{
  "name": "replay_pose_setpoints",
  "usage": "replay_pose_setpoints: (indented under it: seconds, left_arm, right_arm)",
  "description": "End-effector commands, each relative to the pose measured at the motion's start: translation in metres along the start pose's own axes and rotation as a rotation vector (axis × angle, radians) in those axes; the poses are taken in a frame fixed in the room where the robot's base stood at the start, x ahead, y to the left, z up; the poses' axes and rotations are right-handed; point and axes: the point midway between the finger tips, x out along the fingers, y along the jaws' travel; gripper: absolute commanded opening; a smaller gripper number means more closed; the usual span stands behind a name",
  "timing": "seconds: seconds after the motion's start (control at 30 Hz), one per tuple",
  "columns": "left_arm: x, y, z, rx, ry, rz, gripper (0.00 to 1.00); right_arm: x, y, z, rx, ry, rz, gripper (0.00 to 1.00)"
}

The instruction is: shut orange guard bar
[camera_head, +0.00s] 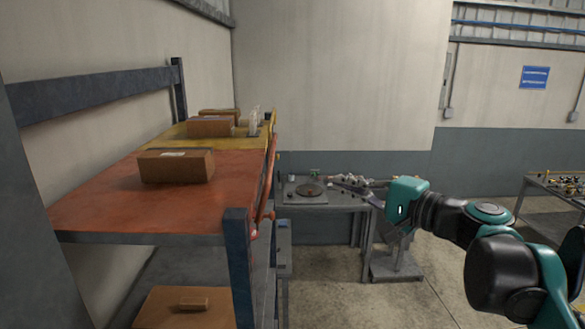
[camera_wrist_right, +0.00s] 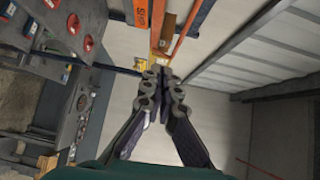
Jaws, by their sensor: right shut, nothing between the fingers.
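The orange guard bar (camera_head: 267,188) shows as a thin bar along the right edge of the shelf in the head view, seen nearly end-on. In the wrist view a slanting orange bar (camera_wrist_right: 187,27), probably the same one, lies beyond the fingertips; how far it is swung is hard to tell. My right gripper (camera_head: 340,184) is to the right of the shelf edge, apart from the bar, with its fingers pointing left. In the wrist view my right gripper (camera_wrist_right: 161,80) has its fingertips together with nothing held. My left gripper is not in view.
The shelf's orange deck (camera_head: 120,205) carries a brown box (camera_head: 177,166). Another box (camera_head: 211,126) stands on the yellow deck behind. A blue post (camera_head: 237,265) rises at the shelf's near corner. A grey workbench (camera_head: 325,207) stands beyond my right gripper. Open floor lies below.

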Motion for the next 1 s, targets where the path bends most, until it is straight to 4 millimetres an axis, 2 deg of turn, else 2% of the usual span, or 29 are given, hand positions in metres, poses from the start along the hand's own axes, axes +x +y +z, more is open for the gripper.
replay_pose_setpoints:
  seconds: [0.1, 0.27, 0.37, 0.73, 1.0]
  left_arm:
    - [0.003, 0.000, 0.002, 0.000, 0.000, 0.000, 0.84]
    - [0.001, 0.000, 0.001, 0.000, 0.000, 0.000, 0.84]
    - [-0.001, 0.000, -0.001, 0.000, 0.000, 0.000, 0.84]
    - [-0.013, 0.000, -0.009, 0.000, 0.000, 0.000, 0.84]
    - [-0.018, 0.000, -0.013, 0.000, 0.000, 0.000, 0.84]
  right_arm:
    - [-0.004, -0.015, 0.007, 0.047, -0.035, -0.089, 0.00]
    - [0.004, -0.023, 0.010, 0.061, -0.047, -0.117, 0.00]
    - [0.019, -0.025, 0.011, 0.060, -0.049, -0.115, 0.00]
    - [0.096, -0.034, 0.014, 0.060, -0.047, -0.113, 0.00]
    - [0.117, -0.037, 0.039, 0.059, -0.045, -0.113, 0.00]
